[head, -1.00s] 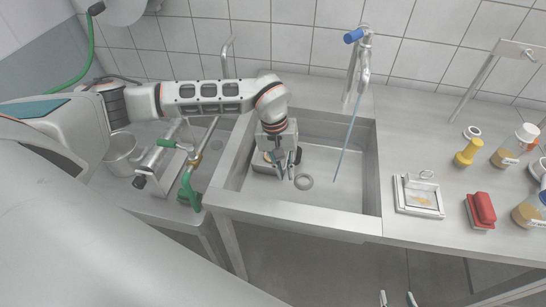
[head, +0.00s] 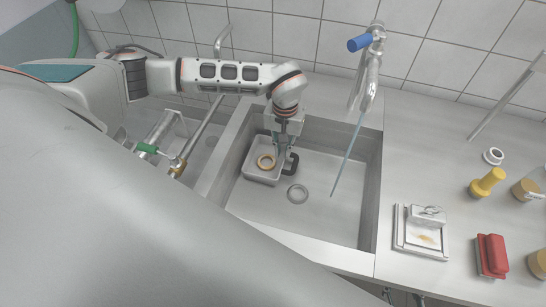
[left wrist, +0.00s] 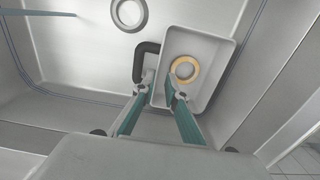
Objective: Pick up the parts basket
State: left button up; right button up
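The parts basket is a shallow grey tray (head: 262,175) with a dark handle (head: 293,163) on its right side. It sits in the left part of the sink, with a brass-coloured ring (head: 265,162) inside. My left gripper (head: 281,153) is at its handle side. In the left wrist view, the basket (left wrist: 205,48) lies beneath the gripper (left wrist: 162,90). The teal fingers are apart, one near the dark handle (left wrist: 146,62) and one over the tray's inside, with the near side wall between them. Contact cannot be told. My right gripper (head: 403,297) barely shows at the bottom edge, fingertips apart.
The sink (head: 335,215) has raised walls and a round drain (head: 297,193). A blue-handled tap (head: 360,43) with a thin stream hangs over it. On the right counter are a framed tray (head: 420,240), a red block (head: 491,255) and a yellow piece (head: 487,182).

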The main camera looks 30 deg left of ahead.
pick_arm(q)
jog(key=shift+d+f, duration=0.1)
jog(key=shift+f, duration=0.4)
notch_tip(320, 180, down, 3)
jog(key=shift+s+d+f, duration=0.1)
jog(key=shift+d+f, duration=0.05)
jog(key=shift+f, duration=0.5)
grip_shut()
pick_arm(e)
jog(key=shift+w+r, duration=0.3)
jog(key=shift+r, duration=0.25)
jog(key=shift+f, duration=0.2)
